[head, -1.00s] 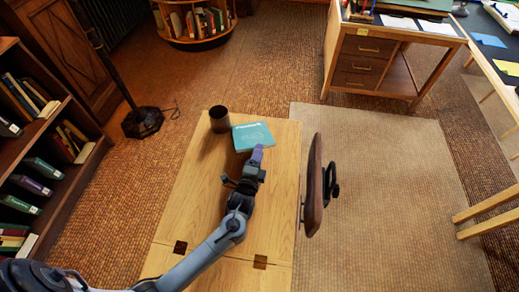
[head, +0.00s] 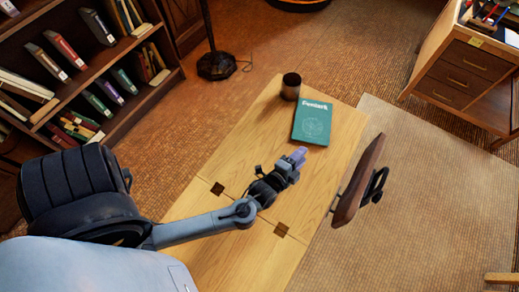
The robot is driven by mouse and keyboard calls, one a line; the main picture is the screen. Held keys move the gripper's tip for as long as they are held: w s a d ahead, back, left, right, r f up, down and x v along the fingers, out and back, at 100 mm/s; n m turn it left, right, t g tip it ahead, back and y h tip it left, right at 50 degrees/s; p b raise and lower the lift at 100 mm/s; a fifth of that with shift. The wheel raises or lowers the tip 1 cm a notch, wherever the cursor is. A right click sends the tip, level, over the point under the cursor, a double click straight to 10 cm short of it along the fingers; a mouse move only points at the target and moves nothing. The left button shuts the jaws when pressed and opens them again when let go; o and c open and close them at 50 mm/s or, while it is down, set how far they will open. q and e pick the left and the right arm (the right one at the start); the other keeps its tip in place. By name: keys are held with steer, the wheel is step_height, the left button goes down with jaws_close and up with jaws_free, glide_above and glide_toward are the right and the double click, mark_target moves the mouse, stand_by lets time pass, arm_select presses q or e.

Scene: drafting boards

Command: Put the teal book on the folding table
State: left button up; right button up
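The teal book (head: 312,121) lies flat, cover up, near the far end of the light wooden folding table (head: 257,140). Its whole cover shows, with a pale title and a round line drawing. My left gripper (head: 300,156), with purple fingertips, is over the table just short of the book's near edge. A small gap shows between the fingertips and the book, and I see nothing held. Whether the fingers are open or shut is unclear. My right gripper is not in view.
A dark cup (head: 291,87) stands at the table's far left corner, beside the book. A brown chair back (head: 358,182) is close to the table's right edge. A bookshelf (head: 150,68) fills the upper left; a drawer desk (head: 460,65) is at upper right.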

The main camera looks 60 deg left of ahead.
arm_select(q)
steer(key=s+n+g, duration=0.1)
steer(key=s+d+n+g+h, duration=0.1)
steer(key=s+n+g+h, duration=0.1)
steer(key=shift+d+f, duration=0.2)
steer(key=shift+d, duration=0.15)
steer(key=s+n+g, duration=0.1)
steer(key=s+d+n+g+h, duration=0.1)
steer(key=s, duration=0.1)
steer(key=s+g+h, duration=0.1)
steer(key=s, duration=0.1)
steer(key=shift+d+r+n, duration=0.25)
steer(key=shift+n, duration=0.15)
steer(key=s+r+n+g, duration=0.3)
steer(key=s+n+g, duration=0.1)
steer(key=s, duration=0.7)
steer(key=shift+a+g, duration=0.25)
steer(key=shift+g, duration=0.55)
